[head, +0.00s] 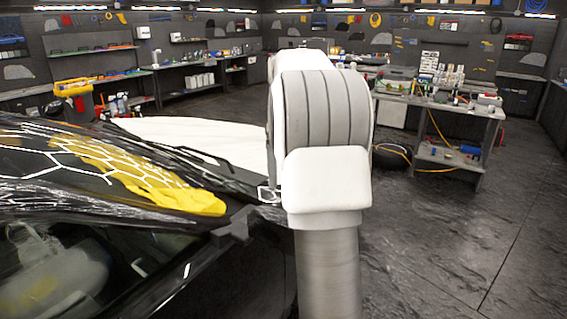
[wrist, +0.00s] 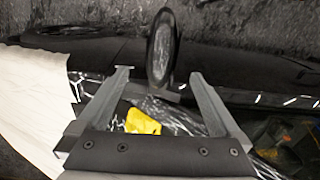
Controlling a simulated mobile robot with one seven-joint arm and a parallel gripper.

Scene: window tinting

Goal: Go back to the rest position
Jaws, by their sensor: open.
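My gripper (wrist: 161,74) shows in the wrist view with its two fingers spread apart and nothing between the tips. It hangs over the side of a black car (wrist: 230,65), and the car's side mirror (wrist: 160,45) appears beyond and between the fingertips. In the head view my white and grey arm stands in the middle, in front of the car (head: 255,285), and my gripper is not visible there. A yellow cloth (head: 150,180) lies over the car's windshield; part of it also shows between the fingers in the wrist view (wrist: 142,121).
A white sheet (head: 190,135) covers the car's hood. A workbench (head: 455,108) with tools and bottles stands at the back right. Shelves and hung tools line the dark walls. The dark floor (head: 450,245) to the right of my arm is clear.

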